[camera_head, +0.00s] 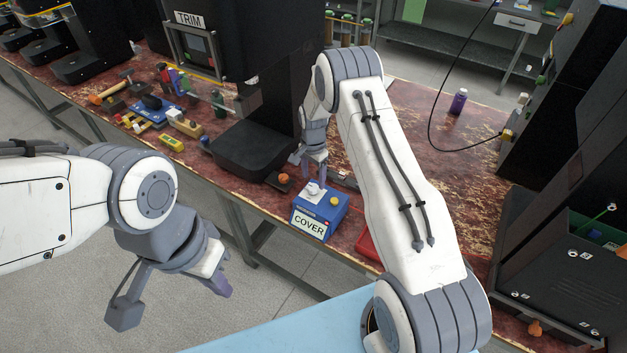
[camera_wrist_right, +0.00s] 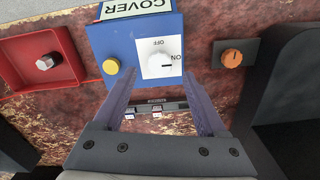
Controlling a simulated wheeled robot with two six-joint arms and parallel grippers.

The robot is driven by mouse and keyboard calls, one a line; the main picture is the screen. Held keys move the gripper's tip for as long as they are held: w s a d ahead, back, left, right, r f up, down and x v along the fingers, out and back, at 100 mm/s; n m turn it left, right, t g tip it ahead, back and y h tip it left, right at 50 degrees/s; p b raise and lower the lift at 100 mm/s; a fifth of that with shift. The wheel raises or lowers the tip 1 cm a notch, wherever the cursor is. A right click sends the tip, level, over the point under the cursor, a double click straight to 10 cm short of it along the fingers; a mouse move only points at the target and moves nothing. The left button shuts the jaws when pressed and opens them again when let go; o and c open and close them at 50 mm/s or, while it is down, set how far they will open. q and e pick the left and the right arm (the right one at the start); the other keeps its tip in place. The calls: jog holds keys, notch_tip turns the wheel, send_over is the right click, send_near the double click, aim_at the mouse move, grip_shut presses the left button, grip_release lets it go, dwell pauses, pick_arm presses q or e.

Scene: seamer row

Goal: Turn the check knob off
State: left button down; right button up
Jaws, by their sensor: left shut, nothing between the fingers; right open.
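A blue box (camera_head: 319,217) labelled COVER stands on the worn red bench. In the right wrist view this box (camera_wrist_right: 105,40) carries a white knob (camera_wrist_right: 155,65) with OFF and ON printed beside it, and a yellow button (camera_wrist_right: 111,66). A small dark mark on the knob lies toward the ON side. No label reading CHECK is legible. My right gripper (camera_wrist_right: 160,78) is open, its fingers apart in front of the knob with nothing held; whether they touch the box is unclear. My left gripper (camera_head: 219,284) is shut and empty, left of the bench over the floor.
An orange knob (camera_wrist_right: 232,57) on a dark plate is right of the box. A red tray (camera_wrist_right: 72,62) with a grey knob-like part is left of it. A machine labelled TRIM (camera_head: 188,19), loose tools and a purple bottle (camera_head: 458,101) are on the bench.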

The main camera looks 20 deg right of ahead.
aim_at(313, 186)
jog(key=shift+f+p, duration=0.35)
jog(key=shift+f, duration=1.45)
grip_shut()
